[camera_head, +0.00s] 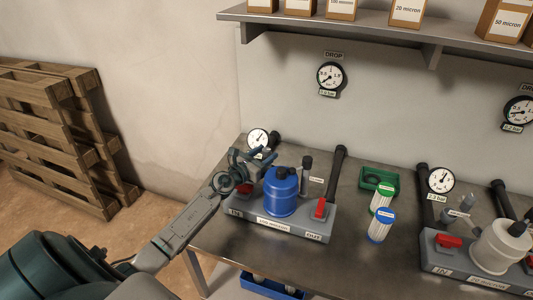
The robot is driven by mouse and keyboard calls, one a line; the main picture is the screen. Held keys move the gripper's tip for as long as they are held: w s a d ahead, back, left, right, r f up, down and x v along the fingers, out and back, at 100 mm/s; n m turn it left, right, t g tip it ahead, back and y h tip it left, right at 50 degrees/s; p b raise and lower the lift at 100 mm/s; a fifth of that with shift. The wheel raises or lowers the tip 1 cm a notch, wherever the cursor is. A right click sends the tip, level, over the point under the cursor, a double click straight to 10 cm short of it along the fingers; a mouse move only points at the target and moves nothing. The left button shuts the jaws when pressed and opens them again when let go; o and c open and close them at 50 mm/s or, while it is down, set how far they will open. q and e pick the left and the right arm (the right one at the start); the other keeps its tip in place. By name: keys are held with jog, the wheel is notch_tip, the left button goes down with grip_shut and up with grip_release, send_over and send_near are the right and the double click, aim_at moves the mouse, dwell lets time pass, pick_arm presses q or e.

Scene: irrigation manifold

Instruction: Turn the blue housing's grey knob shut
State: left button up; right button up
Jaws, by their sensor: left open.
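The blue housing (281,195) stands upright on a grey manifold block (275,228) on the bench. A dark cap (282,173) sits on its top. A dark grey upright post (305,176) with a small tag stands just behind and right of it; I cannot tell whether this is the grey knob. My left gripper (262,155) is open, above the block's left end, left of and behind the housing's top. It appears empty and hides part of the block's back left. My right gripper is not in view.
Red handles (320,208) sit at the block's ends, the left one partly under my gripper. A pressure gauge (257,138) stands behind. A shelf (390,35) overhangs the bench.

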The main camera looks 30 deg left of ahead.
pick_arm(q)
jog(key=s, duration=0.3)
jog(key=s+a, duration=0.1)
jog(key=s, duration=0.2)
jog(key=s+b, duration=0.1)
jog(key=s, duration=0.2)
jog(key=shift+s+a, duration=0.15)
jog(key=shift+s, duration=0.15)
